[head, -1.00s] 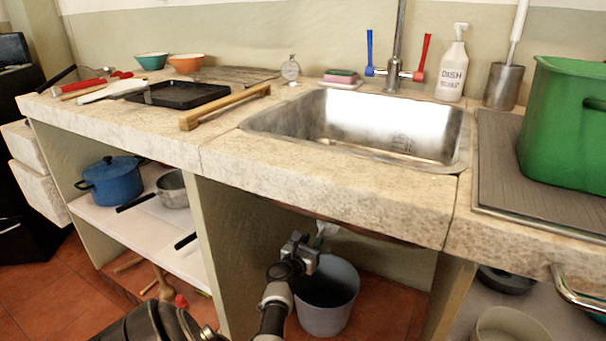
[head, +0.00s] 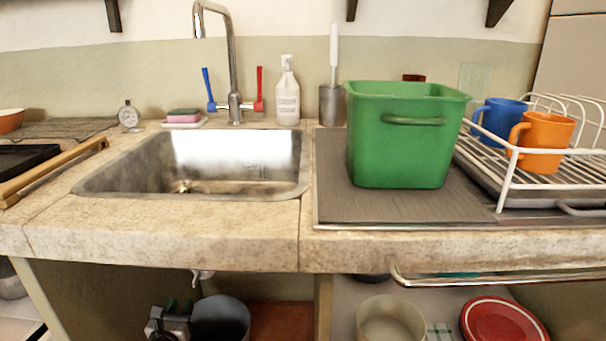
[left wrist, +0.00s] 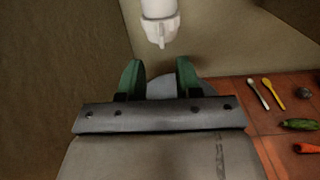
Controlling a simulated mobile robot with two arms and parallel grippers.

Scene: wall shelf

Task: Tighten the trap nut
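The white trap nut (left wrist: 160,29) is a lugged collar at the lower end of a white pipe (left wrist: 158,7) in the left wrist view. In the head view the white trap (head: 203,274) hangs small under the sink's front edge. My left gripper (left wrist: 160,79) has two green fingertips standing apart with nothing between them. The nut appears just beyond the gap, roughly centred on it and apart from both fingers. In the head view my left gripper (head: 178,305) is under the counter, low and left of the trap. My right gripper is not in view.
A grey bucket (head: 222,318) stands on the floor under the sink (head: 240,196), close to my left gripper. The counter edge (head: 165,236) overhangs this space. Cabinet walls stand on both sides. Spoons (left wrist: 273,93) and a cucumber (left wrist: 299,125) lie on the red floor.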

